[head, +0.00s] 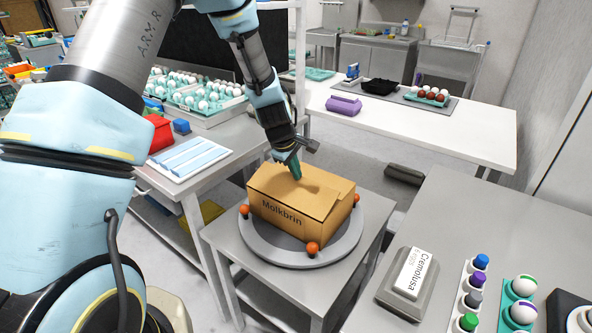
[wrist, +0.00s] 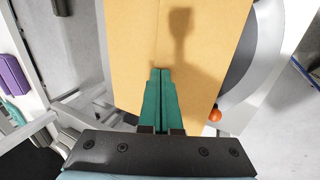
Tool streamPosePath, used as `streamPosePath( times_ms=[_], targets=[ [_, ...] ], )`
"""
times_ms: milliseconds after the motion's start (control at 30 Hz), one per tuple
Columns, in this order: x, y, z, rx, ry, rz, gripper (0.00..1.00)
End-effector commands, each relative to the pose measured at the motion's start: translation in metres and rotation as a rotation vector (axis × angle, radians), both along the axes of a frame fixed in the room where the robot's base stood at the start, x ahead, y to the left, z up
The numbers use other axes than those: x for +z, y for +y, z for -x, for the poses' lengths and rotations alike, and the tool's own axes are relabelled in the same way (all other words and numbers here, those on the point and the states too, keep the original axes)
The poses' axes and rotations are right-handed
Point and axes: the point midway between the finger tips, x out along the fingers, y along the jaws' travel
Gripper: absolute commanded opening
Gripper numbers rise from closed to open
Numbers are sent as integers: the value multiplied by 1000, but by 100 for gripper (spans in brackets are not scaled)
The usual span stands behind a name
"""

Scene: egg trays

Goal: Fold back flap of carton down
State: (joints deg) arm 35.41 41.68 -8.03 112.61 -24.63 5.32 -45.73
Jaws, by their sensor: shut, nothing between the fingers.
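The brown cardboard carton (head: 292,202), marked "Molkbrin", sits on a round grey turntable (head: 274,254) with orange knobs around it. Its top looks covered by flaps lying about flat, with a seam along the middle in the wrist view. My gripper (head: 297,176) points down at the carton's back top area, its green fingers together and empty. In the wrist view the fingertips (wrist: 160,72) are over the carton's top (wrist: 192,50) at one end of the seam. I cannot tell whether they touch the cardboard. The fingers hide part of the back edge.
The turntable stands on a small grey table (head: 232,238). A bench with egg trays (head: 197,92) is at the left. A white table (head: 450,135) is behind. A grey counter at right holds a "Cremolusa" box (head: 413,272) and coloured-capped bottles (head: 473,300).

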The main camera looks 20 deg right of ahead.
Motion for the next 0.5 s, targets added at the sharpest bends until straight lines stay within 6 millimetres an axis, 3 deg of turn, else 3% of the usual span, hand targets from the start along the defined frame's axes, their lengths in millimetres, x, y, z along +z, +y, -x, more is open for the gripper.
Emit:
streamPosePath(
  times_ms=[267, 500],
  targets=[
    [-3, -2, -1, 0, 0, 0, 0],
    [-26, -14, -7, -1, 0, 0, 0]
  ],
)
